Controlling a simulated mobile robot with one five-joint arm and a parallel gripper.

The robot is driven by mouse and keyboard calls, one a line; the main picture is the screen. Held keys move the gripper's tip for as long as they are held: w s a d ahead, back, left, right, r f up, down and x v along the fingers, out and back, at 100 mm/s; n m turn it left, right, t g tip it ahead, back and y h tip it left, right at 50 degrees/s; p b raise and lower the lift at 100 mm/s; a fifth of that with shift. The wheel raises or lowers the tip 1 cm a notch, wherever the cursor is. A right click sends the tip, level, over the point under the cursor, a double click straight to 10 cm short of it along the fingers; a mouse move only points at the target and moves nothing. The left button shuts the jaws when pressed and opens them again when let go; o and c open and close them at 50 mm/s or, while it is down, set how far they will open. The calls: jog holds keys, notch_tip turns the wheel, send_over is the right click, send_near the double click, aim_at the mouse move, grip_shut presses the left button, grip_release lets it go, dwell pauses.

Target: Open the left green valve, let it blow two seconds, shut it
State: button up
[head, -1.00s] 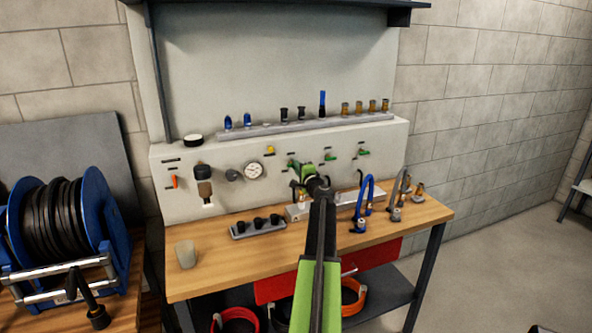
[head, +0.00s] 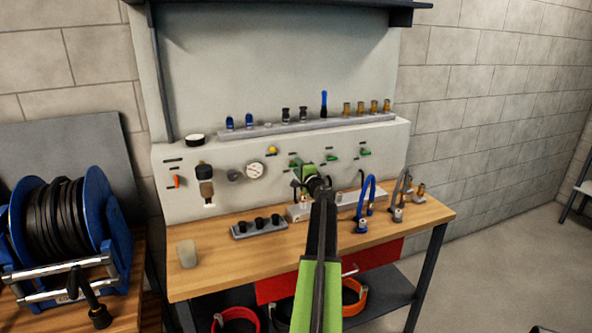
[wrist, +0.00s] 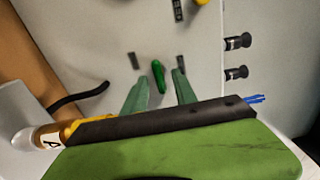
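The left green valve's handle (wrist: 158,77) shows in the wrist view as a small green bar on the pale panel. It lies between my gripper's two green fingers (wrist: 160,86), with a gap on each side. My gripper is open. In the wrist view I cannot tell how deep the fingertips reach around the handle. In the head view my gripper (head: 300,170) is at the panel and largely covers this valve. Two other green valves, a middle one (head: 333,157) and a right one (head: 365,152), are to its right.
A yellow knob (head: 272,150) and a gauge (head: 255,171) are left of my gripper. A grey block of black sockets (head: 259,227) and a blue hose (head: 367,197) are on the wooden bench (head: 225,268). A rack (head: 290,129) of fittings tops the panel.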

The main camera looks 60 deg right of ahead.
jog(key=v, duration=1.7)
jog(key=shift+s+a, duration=0.15)
